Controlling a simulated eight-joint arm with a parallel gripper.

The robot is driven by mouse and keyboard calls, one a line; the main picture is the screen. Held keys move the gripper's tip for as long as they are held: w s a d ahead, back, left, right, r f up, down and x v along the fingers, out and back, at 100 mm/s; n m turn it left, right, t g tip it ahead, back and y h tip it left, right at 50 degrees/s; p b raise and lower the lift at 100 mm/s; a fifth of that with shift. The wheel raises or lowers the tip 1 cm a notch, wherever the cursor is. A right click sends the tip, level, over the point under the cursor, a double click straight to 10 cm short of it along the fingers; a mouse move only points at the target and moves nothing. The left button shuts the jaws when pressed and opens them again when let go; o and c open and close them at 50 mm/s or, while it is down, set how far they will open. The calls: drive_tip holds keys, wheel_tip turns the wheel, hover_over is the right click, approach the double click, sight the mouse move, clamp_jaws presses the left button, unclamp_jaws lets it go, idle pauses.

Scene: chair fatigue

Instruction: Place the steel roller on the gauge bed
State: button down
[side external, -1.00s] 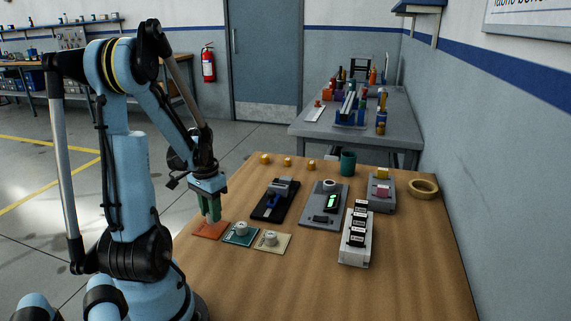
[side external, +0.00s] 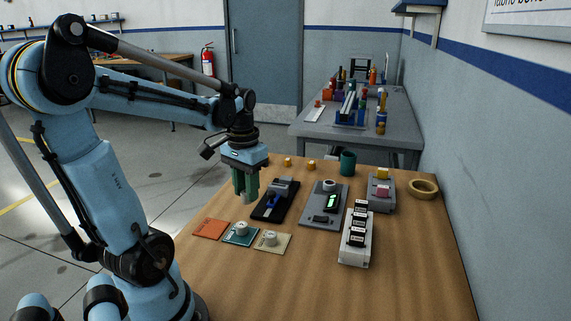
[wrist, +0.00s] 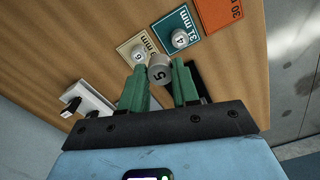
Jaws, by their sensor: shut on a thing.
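My gripper (side external: 245,197) is up in the air just left of a black fixture (side external: 262,212) with a blue part and a grey slide. In the wrist view its green fingers (wrist: 159,68) are shut on a steel roller (wrist: 159,75) marked 5. The fingers hide this roller in the side view. A grey plate (side external: 313,217) with a lit green display stands right of the black fixture. I cannot tell for sure which of these is the gauge bed. The orange 30 mm card (side external: 209,229) is bare.
A roller marked 4 (wrist: 181,38) sits on the teal 31 mm card (side external: 233,239). Another roller (side external: 270,238) sits on the cream card (side external: 281,247). A white stand (side external: 352,253) with black blocks is to the right. The front of the table (side external: 330,295) is clear.

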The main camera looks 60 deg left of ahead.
drive_tip(key=w+a, duration=0.3)
drive_tip(key=w, duration=0.7)
drive_tip(key=w+a, duration=0.3)
drive_tip(key=w, duration=0.6)
drive_tip(key=shift+n, duration=0.4)
drive_tip(key=a+f, duration=0.2)
drive_tip(key=a, duration=0.1)
drive_tip(key=s+a+f, duration=0.1)
drive_tip(key=a+f, duration=0.1)
drive_tip(key=a, duration=0.1)
drive_tip(key=a+f, duration=0.2)
drive_tip(key=a, duration=0.2)
drive_tip(key=shift+s+a+f, duration=0.1)
drive_tip(key=shift+s, duration=0.05)
drive_tip(key=shift+a+f, duration=0.1)
drive_tip(key=shift+f, duration=2)
drive_tip(key=c, duration=0.8)
unclamp_jaws()
drive_tip(key=shift+f, duration=0.15)
